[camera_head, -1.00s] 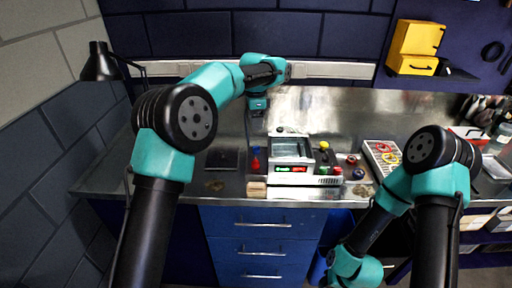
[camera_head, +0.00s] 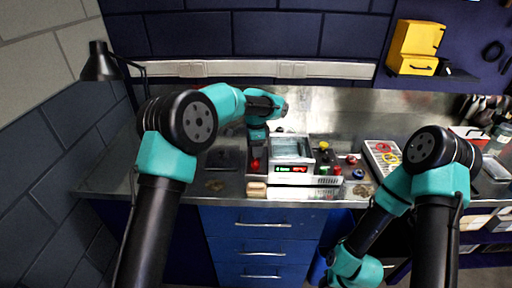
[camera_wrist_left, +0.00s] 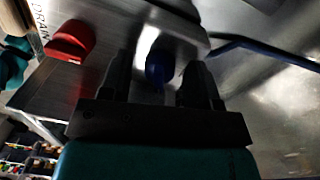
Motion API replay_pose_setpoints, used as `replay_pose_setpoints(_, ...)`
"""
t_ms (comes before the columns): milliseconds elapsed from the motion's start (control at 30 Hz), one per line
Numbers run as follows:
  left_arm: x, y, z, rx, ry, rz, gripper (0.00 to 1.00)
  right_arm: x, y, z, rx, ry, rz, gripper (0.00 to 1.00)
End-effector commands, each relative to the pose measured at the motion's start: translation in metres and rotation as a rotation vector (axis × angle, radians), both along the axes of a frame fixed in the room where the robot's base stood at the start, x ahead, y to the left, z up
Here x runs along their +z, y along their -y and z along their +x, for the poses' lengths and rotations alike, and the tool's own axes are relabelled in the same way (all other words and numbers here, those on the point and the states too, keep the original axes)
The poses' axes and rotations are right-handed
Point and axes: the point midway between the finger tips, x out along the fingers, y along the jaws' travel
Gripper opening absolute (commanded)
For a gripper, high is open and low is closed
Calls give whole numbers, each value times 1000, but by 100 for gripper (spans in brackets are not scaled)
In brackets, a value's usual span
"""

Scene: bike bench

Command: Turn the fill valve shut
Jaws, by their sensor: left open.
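My left gripper (camera_wrist_left: 160,66) is open, with its two dark fingers either side of a dark blue knob (camera_wrist_left: 160,68), which appears to be the fill valve. I cannot tell whether the fingers touch it. A red valve handle (camera_wrist_left: 70,41) sits to the left, near the printed word DRAIN. In the head view my left gripper (camera_head: 257,150) points down behind the red handle (camera_head: 255,166), left of the tester box. There the blue knob is hidden. My right arm hangs low at the right, and its gripper fingers do not show.
The tester box (camera_head: 292,150) with lit green and red displays stands just right of my left gripper. A wooden block (camera_head: 257,189) lies at the bench's front edge. A blue hose or rod (camera_wrist_left: 262,50) runs right of the fingers. A parts tray (camera_head: 384,158) lies further right.

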Motion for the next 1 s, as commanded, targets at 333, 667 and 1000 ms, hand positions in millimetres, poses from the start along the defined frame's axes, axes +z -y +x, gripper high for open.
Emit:
replay_pose_setpoints(333,0,0,0,0,0,0,32,0,0,0,0,0,0,43)
replay_pose_setpoints(667,0,0,0,0,-1,0,7,0,0,0,0,0,0,43)
replay_pose_setpoints(1000,1,0,0,56,-1,1,7,0,0,0,0,0,0,43)
